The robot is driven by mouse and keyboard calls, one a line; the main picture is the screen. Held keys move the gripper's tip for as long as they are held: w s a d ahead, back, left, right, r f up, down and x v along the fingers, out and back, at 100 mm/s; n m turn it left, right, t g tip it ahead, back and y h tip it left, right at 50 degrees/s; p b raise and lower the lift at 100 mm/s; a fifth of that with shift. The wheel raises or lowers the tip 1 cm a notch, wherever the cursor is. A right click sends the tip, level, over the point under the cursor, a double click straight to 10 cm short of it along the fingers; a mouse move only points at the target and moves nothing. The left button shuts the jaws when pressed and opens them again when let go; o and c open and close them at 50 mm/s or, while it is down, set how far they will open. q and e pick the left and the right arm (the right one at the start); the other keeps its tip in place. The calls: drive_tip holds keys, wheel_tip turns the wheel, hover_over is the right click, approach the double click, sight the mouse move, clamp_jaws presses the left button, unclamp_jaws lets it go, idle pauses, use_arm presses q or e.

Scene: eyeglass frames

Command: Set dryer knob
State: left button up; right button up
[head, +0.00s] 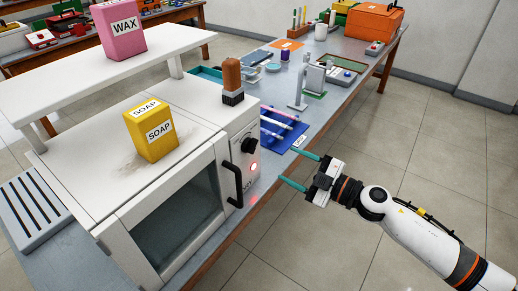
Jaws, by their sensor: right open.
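The dryer (115,180) is a white box with a glass door at the left and centre of the head view. Its black round knob (249,146) sits on the front panel, at the upper right of the black door handle (234,182). A red light (253,167) glows below the knob. My right gripper (300,170) is open and empty, with two teal fingers pointing left towards the front panel. It is to the right of the knob and apart from it. My left gripper is not in view.
A yellow soap box (150,130) stands on the dryer. A pink wax box (119,28) stands on a white shelf (95,70). A brush with a brown handle (232,75) is on the dryer's back right. A blue mat (280,130) with tools lies beyond. Floor at the right is clear.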

sight(256, 147)
drive_tip(key=x, duration=1.1)
drive_tip(key=shift+p, duration=0.4)
drive_tip(key=shift+d, duration=0.1)
drive_tip(key=shift+c, duration=0.3)
drive_tip(key=shift+w, duration=0.1)
drive_tip(key=c, duration=0.8)
